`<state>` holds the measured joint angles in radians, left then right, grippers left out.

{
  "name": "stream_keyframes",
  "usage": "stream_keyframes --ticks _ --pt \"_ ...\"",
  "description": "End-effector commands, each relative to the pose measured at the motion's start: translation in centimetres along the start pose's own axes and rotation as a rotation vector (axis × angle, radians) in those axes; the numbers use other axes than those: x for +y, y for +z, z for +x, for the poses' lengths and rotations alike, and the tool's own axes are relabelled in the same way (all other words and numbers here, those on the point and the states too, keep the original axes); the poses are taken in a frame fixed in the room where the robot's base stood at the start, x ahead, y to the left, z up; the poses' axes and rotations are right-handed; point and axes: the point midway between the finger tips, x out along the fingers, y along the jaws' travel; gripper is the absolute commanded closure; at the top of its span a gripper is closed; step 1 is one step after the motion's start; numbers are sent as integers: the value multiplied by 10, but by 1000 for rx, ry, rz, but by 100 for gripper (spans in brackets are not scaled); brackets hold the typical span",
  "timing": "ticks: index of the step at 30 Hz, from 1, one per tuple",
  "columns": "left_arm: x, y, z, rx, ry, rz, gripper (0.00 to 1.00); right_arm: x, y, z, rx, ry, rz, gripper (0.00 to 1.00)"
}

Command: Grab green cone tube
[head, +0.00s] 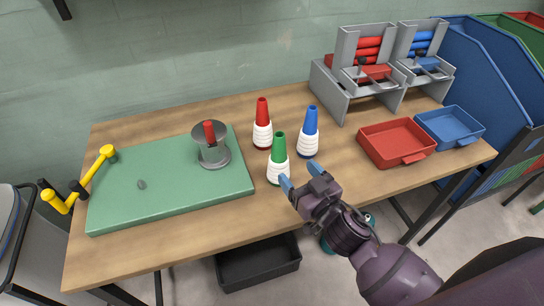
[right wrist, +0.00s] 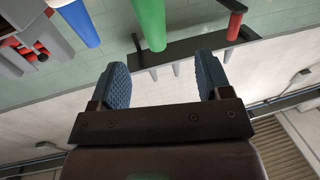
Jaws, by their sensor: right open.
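The green cone tube (head: 279,147) stands upright on the wooden table, its lower part wrapped in white thread. It also shows in the right wrist view (right wrist: 150,22), at the top between the two fingers. My right gripper (head: 299,175) is open and empty, with its blue fingertips close to the green cone's lower right side. The cone is beyond the fingertips in the wrist view; I cannot tell if they touch. My left gripper is not in view.
A blue cone (head: 310,120) stands close behind the green one, and a red cone (head: 262,112) behind left. Red tray (head: 396,144) and blue tray (head: 449,126) sit right.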

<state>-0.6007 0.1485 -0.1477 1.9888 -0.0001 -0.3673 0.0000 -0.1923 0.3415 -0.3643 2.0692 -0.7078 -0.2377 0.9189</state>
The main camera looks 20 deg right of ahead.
Motion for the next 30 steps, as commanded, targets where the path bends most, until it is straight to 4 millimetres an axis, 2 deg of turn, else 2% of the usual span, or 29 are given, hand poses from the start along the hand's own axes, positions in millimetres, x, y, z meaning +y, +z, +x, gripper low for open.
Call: stream_keyframes --ticks 12,20,30 --pt "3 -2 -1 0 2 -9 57 1 0 47 1 0 7 29" --pt "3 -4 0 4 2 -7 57 2 1 60 0 0 8 29" --pt "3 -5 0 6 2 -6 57 9 5 100 0 0 7 29"
